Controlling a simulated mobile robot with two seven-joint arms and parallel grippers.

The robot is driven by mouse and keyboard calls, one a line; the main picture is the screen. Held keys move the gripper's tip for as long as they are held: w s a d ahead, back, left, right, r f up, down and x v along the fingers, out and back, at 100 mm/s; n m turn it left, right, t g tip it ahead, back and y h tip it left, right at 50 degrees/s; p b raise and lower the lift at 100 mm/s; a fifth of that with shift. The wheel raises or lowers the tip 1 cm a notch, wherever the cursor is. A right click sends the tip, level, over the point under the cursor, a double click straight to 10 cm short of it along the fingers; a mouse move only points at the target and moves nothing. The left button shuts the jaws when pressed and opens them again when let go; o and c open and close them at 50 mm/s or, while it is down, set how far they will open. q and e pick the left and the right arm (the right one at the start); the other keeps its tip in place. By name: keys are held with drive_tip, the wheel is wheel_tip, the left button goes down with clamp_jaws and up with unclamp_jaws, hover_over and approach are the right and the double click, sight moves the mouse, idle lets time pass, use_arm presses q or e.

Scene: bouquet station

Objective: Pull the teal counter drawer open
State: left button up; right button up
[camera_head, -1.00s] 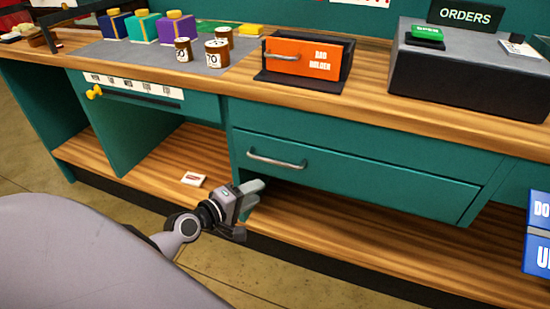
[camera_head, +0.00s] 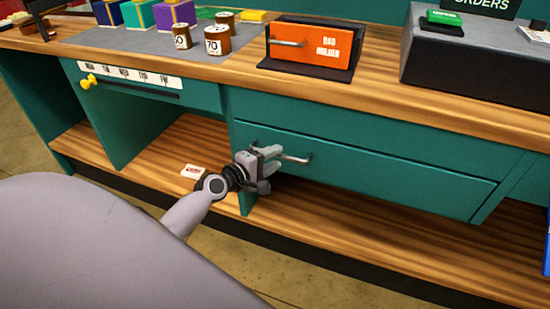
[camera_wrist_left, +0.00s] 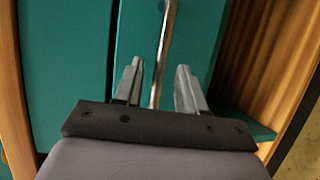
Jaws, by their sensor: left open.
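The teal counter drawer (camera_head: 400,182) is under the wooden countertop, and its front looks flush with the counter. Its silver bar handle (camera_head: 296,159) is at the left part of the drawer front. My left gripper (camera_head: 275,160) is at the handle's left end, partly covering it. In the left wrist view the drawer front (camera_wrist_left: 190,35) fills the middle, and the handle (camera_wrist_left: 164,45) runs between the two open fingers of my left gripper (camera_wrist_left: 158,88). The handle is nearer the left finger, with gaps visible on both sides. My right gripper is not in view.
An orange bag holder (camera_head: 312,45) and several jars, such as one brown jar (camera_head: 218,42), stand on the wooden countertop (camera_head: 390,92). A small white box (camera_head: 193,171) lies on the lower shelf (camera_head: 400,245). A yellow knob (camera_head: 88,82) sticks out at the left.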

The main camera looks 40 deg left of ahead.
use_arm(q)
drive_tip(key=shift+w+f, duration=0.1)
drive_tip(key=shift+w, duration=0.45)
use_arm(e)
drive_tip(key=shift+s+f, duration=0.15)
use_arm(q)
clamp_jaws()
drive_tip(key=shift+s+d, duration=0.1)
drive_tip(key=shift+s, duration=0.05)
